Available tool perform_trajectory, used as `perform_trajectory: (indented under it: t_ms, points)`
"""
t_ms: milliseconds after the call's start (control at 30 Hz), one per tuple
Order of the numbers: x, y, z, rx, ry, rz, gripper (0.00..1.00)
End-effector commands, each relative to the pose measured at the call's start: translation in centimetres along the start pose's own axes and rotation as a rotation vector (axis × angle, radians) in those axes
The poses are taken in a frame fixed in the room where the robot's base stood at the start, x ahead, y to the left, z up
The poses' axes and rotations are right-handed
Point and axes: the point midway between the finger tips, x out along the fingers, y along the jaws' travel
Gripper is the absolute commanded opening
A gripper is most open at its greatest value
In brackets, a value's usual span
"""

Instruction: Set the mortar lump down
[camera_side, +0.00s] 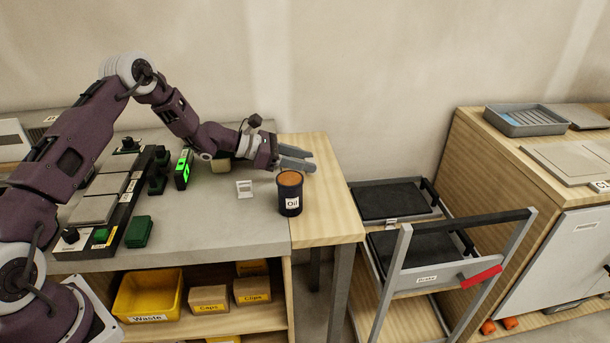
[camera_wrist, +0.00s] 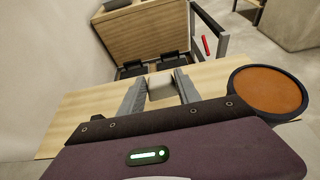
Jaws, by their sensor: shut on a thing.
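My gripper (camera_side: 309,160) reaches out sideways over the wooden end of the bench (camera_side: 325,215), behind the oil can. It is shut on a pale grey, block-like mortar lump (camera_wrist: 161,88), which shows between the two fingers in the wrist view, where my gripper (camera_wrist: 159,82) points away over the wood. In the side view the lump is hidden by the fingers. I cannot tell whether the lump touches the wood or hangs just above it.
A dark can labelled Oil (camera_side: 290,200) with an orange-brown top stands close to my gripper; it also shows at the right of the wrist view (camera_wrist: 268,92). A small white card (camera_side: 244,189) stands on the grey bench. A trolley (camera_side: 405,232) is to the right. Wood in front is clear.

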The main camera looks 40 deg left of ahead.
Motion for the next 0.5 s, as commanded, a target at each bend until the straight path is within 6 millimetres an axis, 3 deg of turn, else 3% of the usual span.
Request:
perform_trajectory:
  t_ms: [233, 500]
  points:
    - [1.5, 0.0, -3.5, -0.001, -0.001, 0.000, 0.00]
    - [1.6, 0.0, -3.7, 0.001, -0.001, 0.000, 0.00]
